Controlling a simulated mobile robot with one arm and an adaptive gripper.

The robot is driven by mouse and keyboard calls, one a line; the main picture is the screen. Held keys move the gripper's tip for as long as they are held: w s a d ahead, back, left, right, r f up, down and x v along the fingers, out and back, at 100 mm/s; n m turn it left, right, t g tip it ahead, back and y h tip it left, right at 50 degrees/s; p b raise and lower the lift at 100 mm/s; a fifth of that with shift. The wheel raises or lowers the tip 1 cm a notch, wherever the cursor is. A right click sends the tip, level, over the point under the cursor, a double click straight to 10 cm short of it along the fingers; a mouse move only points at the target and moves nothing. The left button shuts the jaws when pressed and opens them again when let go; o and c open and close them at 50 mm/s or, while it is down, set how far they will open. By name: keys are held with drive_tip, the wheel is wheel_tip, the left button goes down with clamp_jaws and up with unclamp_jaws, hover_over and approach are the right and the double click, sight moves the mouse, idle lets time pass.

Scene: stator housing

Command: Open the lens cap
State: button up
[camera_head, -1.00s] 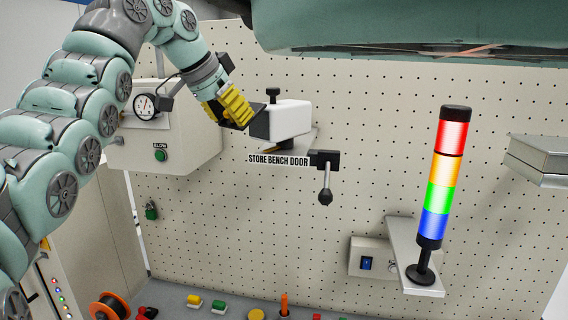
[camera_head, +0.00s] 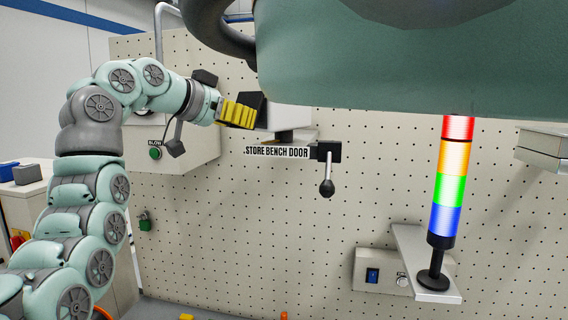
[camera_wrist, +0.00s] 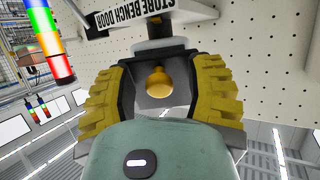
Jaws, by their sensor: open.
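A pale box-shaped camera unit (camera_head: 292,118) stands on a wall bracket, its upper part hidden by my body. A dark piece (camera_head: 257,104) at its left end looks like the lens cap; whether it is open or closed I cannot tell. My gripper (camera_head: 238,114), with yellow ribbed fingers, is at that left end. In the wrist view my gripper (camera_wrist: 160,88) is open, one finger on each side of a grey face with a round brass-coloured part (camera_wrist: 159,82). The fingers are close to the face; contact is unclear.
A sign reading STORE BENCH DOOR (camera_head: 276,152) and a black lever (camera_head: 327,170) sit just below the unit. A lit stack light (camera_head: 447,185) stands right. The pegboard between is clear.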

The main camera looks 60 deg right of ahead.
drive_tip(key=shift+s+d+f+h+p, duration=0.15)
drive_tip(key=shift+d+h+p, duration=0.3)
drive_tip(key=shift+h+p, duration=0.65)
drive_tip(key=p, duration=0.5)
drive_tip(key=d+h+p, duration=0.1)
drive_tip(key=p, duration=0.4)
drive_tip(key=shift+s+d+f+h, duration=0.15)
drive_tip(key=shift+f+h, duration=0.1)
drive_tip(key=shift+h, duration=0.05)
drive_tip(key=w+a+b, duration=0.3)
drive_tip(key=a+b, duration=1.1)
drive_tip(key=a, duration=0.2)
drive_tip(key=w+a+f+n+t+y+p, duration=0.1)
drive_tip(key=w+a+n+t+p, duration=0.1)
drive_tip(key=w+a+n+t, duration=0.3)
drive_tip(key=w+a+f+n+t+y+p, duration=0.1)
drive_tip(key=w+a+n+t, duration=0.5)
drive_tip(key=w+n+t, duration=0.6)
drive_tip(key=shift+w+f+n+t+y+p, duration=0.35)
drive_tip(key=shift+w+t+y+p, duration=0.5)
drive_tip(key=shift+w, duration=0.8)
drive_tip(key=shift+r, duration=0.1)
